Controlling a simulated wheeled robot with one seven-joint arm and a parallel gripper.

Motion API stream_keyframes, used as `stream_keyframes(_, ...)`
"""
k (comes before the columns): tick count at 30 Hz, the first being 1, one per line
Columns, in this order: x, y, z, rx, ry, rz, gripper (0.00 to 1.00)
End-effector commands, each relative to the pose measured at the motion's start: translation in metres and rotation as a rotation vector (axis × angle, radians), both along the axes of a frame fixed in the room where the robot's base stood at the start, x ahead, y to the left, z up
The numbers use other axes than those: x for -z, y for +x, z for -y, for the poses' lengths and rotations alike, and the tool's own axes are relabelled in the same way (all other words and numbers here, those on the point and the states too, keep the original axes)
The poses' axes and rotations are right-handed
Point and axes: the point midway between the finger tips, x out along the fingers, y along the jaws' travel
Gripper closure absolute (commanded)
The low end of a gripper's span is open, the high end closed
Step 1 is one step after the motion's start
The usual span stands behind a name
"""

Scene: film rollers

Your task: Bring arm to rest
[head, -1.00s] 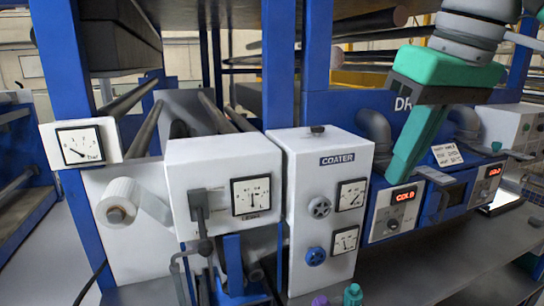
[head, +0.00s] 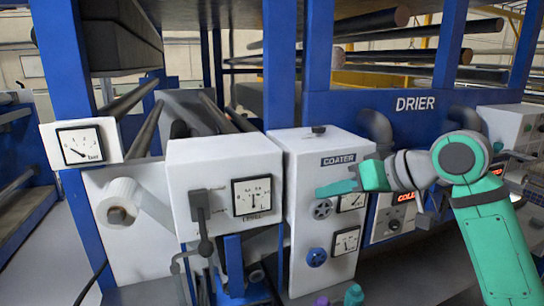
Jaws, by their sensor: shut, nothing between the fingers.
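My arm is folded at the right of the head view, its green and grey links in front of the drier's lower part. My gripper (head: 337,188) points left in front of the white coater box (head: 350,250). Its green fingers are shut with nothing between them. They overlap the space above the grey valve wheel and beside the upper gauge in the picture. I cannot tell how far the fingers are from the coater's face.
A white box with a gauge and lever (head: 222,185) stands left of the coater. The blue drier frame (head: 415,105) is behind my arm. A white roll (head: 122,200) sticks out at left. Purple and green bottle tops (head: 354,294) show at the bottom edge.

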Motion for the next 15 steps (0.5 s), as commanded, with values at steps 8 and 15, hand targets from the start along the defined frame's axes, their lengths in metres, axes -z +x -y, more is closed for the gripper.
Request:
stream_keyframes(8, 0.055, 0.041, -0.032, 0.037, 0.224, 0.118, 1.0)
stream_keyframes(15, 0.104, 0.064, -0.057, 0.107, 0.39, 0.198, 1.0)
